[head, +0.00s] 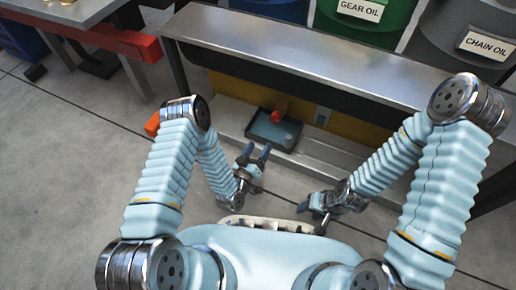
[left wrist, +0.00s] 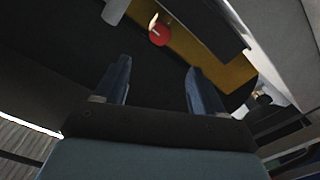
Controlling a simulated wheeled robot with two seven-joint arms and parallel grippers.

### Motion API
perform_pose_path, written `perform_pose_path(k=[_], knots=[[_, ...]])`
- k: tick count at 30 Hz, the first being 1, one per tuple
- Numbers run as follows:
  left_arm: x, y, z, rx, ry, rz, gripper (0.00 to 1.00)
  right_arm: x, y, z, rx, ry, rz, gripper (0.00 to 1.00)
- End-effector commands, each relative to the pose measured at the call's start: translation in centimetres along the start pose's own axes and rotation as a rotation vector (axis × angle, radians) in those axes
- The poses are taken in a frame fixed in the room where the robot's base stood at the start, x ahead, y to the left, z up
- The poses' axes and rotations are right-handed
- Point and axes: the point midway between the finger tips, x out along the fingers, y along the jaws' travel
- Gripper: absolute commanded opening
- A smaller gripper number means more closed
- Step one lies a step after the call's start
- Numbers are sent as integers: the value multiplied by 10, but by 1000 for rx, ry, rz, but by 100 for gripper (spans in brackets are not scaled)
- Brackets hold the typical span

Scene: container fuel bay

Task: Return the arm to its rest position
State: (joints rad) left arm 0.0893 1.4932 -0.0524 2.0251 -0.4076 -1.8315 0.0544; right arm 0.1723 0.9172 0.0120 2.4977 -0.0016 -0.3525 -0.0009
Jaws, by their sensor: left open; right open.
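My left gripper (head: 254,157) is open and empty in the head view, in front of the low shelf under the metal bench. Its two dark fingers also show spread apart in the left wrist view (left wrist: 157,82), with nothing between them. My right gripper (head: 312,209) is in front of my body to the right of the left one. Its fingers are small and partly hidden in the head view, and nothing shows held in it. Both arms are bent at the elbows.
A metal bench (head: 290,42) runs across in front of me. On its lower shelf sits a dark tray (head: 262,130) with a red object (head: 278,117), also in the left wrist view (left wrist: 160,37). Behind stand a green gear oil drum (head: 365,24) and a grey chain oil drum (head: 455,40).

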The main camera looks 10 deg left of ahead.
Motion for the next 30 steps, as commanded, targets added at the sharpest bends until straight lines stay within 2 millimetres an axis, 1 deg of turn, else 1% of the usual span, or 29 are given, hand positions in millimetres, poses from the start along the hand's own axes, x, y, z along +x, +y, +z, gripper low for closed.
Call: perform_pose_path(k=[14, 17, 20, 23, 24, 26, 27, 29, 30], knots=[[0, -1, 0, 0, -6, -3, 70, 0, 0, 0, 0, 0, 0, 51], [1, -6, 3, 6, -71, -32, 70, 0, 0, 0, 0, 0, 0, 51], [-6, -18, 11, 10, -245, -105, 70, 0, 0, 0, 0, 0, 0, 51], [-31, -30, 22, -6, -500, -206, 70, 0, 0, 0, 0, 0, 0, 51], [-46, -34, 26, -21, -605, -246, 70, 0, 0, 0, 0, 0, 0, 51], [-72, -35, 30, -48, -752, -296, 70, 0, 0, 0, 0, 0, 0, 51], [-90, -34, 31, -70, -842, -324, 70, 0, 0, 0, 0, 0, 0, 51], [-118, -29, 31, -106, -967, -361, 70, 0, 0, 0, 0, 0, 0, 51], [-136, -25, 30, -132, -1047, -383, 70, 0, 0, 0, 0, 0, 0, 51]])
